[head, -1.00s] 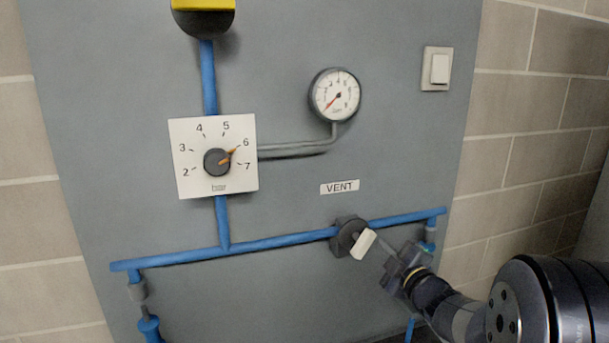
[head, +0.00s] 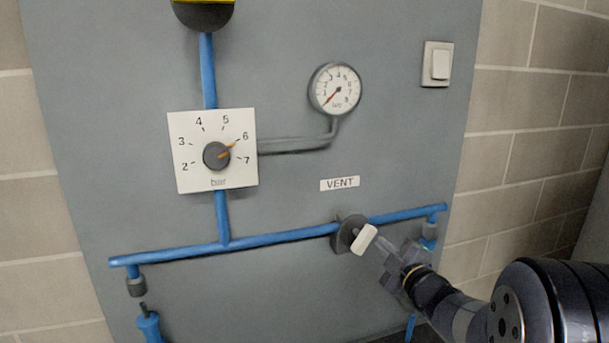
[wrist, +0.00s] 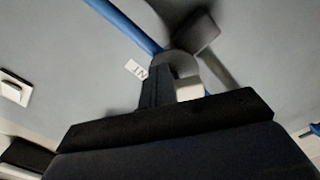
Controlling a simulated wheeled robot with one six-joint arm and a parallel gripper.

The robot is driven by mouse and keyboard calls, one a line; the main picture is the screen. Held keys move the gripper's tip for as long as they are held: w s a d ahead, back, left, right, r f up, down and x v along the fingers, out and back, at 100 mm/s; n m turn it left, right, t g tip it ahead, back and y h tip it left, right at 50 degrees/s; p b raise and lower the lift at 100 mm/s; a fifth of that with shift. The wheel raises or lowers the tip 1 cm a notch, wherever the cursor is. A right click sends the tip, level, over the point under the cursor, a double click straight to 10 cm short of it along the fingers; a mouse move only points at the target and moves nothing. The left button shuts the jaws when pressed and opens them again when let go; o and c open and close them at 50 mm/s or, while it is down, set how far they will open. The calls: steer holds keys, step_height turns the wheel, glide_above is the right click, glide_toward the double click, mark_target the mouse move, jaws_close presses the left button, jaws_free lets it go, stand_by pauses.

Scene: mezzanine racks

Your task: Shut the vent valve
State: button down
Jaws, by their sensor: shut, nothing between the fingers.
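The vent valve has a dark round body (head: 349,232) on the horizontal blue pipe, below a VENT label (head: 340,184). Its pale lever (head: 364,240) sits tilted, its top leaning right, neither along the pipe nor square across it. My gripper (head: 384,249) is just right of the lever, pointing at it, shut and empty. In the wrist view a pale piece (wrist: 188,90), apparently the lever, shows beside the dark finger (wrist: 155,85). I cannot tell whether they touch. The gripper hides part of the valve there.
A pressure gauge (head: 335,89) has its red needle at the low end. A dial (head: 217,156) points near 6. A light switch (head: 437,64) is at the upper right. Blue pipes (head: 280,238) run across the grey panel. A blue hose end (head: 148,326) hangs at lower left.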

steer(key=shift+s+a+f+b, duration=0.1)
steer(key=shift+a+f+b, duration=0.1)
steer(key=shift+f+b, duration=0.6)
steer(key=shift+s+a+f+b, duration=0.15)
steer(key=shift+a+f+b, duration=0.3)
steer(key=shift+b, duration=0.95)
steer(key=v, duration=0.6)
steer(key=shift+d+f, duration=0.1)
steer(key=shift+f, duration=0.1)
